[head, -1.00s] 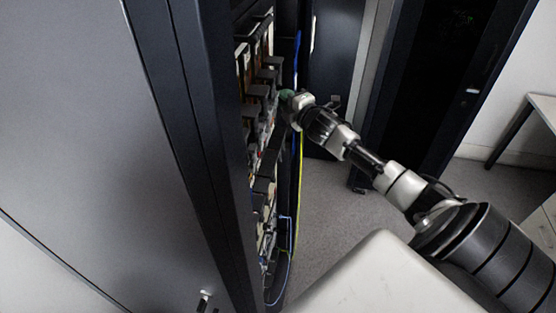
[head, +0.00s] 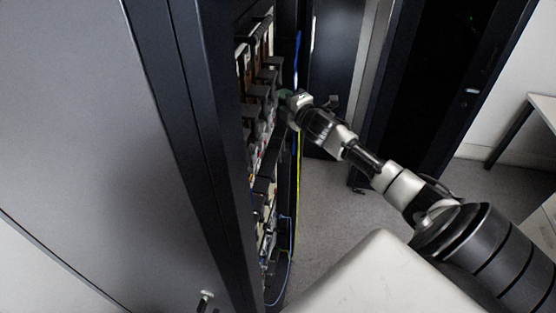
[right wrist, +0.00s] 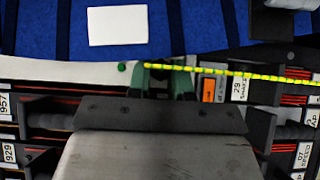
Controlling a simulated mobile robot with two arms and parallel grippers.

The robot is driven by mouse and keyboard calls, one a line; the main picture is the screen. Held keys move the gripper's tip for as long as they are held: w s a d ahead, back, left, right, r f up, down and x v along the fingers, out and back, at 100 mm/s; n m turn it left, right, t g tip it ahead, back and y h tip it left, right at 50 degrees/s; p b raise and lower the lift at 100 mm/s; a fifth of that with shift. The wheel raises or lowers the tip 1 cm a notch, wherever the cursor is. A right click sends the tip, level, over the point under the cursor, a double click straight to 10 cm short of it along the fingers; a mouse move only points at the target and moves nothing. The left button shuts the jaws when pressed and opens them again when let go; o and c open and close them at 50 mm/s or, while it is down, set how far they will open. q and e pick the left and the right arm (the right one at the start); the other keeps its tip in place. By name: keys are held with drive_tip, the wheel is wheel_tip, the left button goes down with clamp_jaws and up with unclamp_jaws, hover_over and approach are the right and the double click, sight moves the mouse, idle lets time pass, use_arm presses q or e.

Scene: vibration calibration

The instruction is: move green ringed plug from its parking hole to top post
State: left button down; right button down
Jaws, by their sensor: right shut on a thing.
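My right gripper (head: 285,103) reaches into the open rack from the right, its tip at the edge of the rows of modules. In the right wrist view its greenish fingers (right wrist: 162,82) are shut on the green ringed plug, which is mostly hidden between them. A yellow and green striped cable (right wrist: 235,73) runs right from the fingertips. A small green dot (right wrist: 122,67) shows on the pale strip left of the fingers. I cannot tell which post is the top one. My left gripper is not in view.
Dark modules with labels (right wrist: 240,88) stick out on both sides of the gripper. A white card (right wrist: 117,25) lies on a blue surface beyond. The rack's large grey side panel (head: 80,130) stands at left. Grey floor (head: 335,205) is open right of the rack.

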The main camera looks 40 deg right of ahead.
drive_tip(key=shift+a, duration=0.1)
idle(0.6)
drive_tip(key=c, duration=0.9)
unclamp_jaws()
drive_tip(key=shift+w, duration=0.1)
drive_tip(key=shift+c, duration=0.2)
drive_tip(key=shift+s+a, duration=0.15)
drive_tip(key=shift+s, duration=2.4)
drive_tip(key=s+b, duration=0.3)
drive_tip(key=s, duration=0.7)
drive_tip(key=shift+s+a+b, duration=0.4)
